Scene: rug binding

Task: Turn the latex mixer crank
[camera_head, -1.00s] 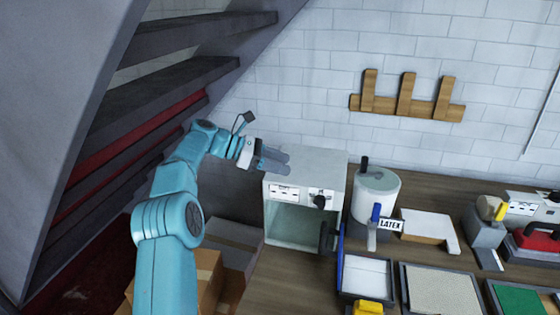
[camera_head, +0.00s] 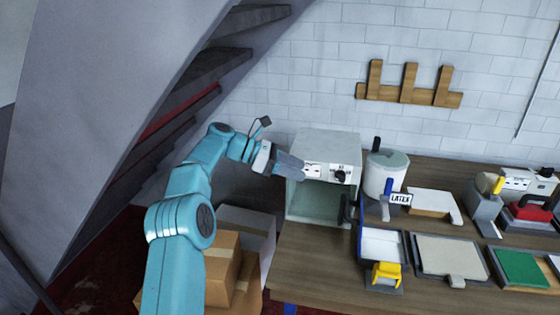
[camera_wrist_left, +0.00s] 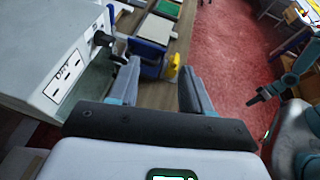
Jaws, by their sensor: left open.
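The latex mixer (camera_head: 385,176) is a white upright cylinder with a LATEX label and a blue-handled tap at its front. Its dark crank handle (camera_head: 376,145) stands up from the lid. My left gripper (camera_head: 290,165) is left of the mixer, with the white dryer box between them. In the head view its fingers overlap the box's front upper left. In the left wrist view the open fingers (camera_wrist_left: 160,90) are empty, with the box beside them on the left. I cannot make out the mixer crank there.
The dryer box (camera_head: 330,148) has a black knob and an open front. A blue-edged tray (camera_head: 383,243) with a yellow piece and flat trays (camera_head: 450,258) lie in front of the mixer. Cardboard boxes (camera_head: 222,253) and a sloping staircase (camera_head: 220,65) are at left.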

